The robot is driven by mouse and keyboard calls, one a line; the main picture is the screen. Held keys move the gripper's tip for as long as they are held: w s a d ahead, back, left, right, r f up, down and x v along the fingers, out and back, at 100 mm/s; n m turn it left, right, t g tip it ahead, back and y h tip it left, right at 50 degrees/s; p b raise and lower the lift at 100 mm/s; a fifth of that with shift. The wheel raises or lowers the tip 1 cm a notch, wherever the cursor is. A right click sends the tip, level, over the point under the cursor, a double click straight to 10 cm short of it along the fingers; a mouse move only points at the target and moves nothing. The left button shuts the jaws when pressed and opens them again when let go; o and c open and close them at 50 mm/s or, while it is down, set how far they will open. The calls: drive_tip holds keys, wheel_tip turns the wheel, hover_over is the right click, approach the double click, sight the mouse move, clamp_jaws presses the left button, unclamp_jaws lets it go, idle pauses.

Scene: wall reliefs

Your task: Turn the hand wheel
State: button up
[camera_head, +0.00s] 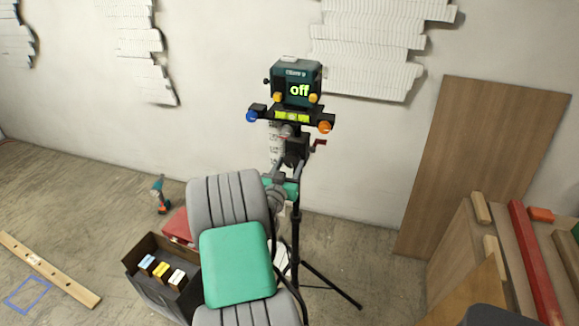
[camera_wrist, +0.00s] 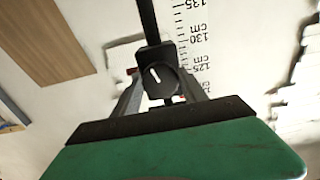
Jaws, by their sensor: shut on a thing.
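The hand wheel (camera_wrist: 157,77) is a round dark knob with a white mark, on a black upright post in the wrist view. The two grey fingers of my gripper (camera_wrist: 160,88) reach up on either side of it and are shut on it. In the head view my arm covers part of the tripod (camera_head: 296,225), and I cannot make out the wheel there. The tripod carries a dark teal device (camera_head: 296,85) whose display reads "off" in green.
A scale in cm (camera_wrist: 193,40) is on the wall behind. A dark box (camera_head: 150,284) with small blocks stands at lower left, near a drill (camera_head: 160,195). A brown board (camera_head: 480,165) leans at right.

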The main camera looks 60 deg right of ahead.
drive_tip(key=c, duration=0.3)
drive_tip(key=shift+f+n+b, duration=0.15)
drive_tip(key=shift+n+b, duration=0.4)
drive_tip(key=shift+n, duration=0.75)
drive_tip(key=o, duration=1.3)
drive_tip(key=shift+o, duration=0.2)
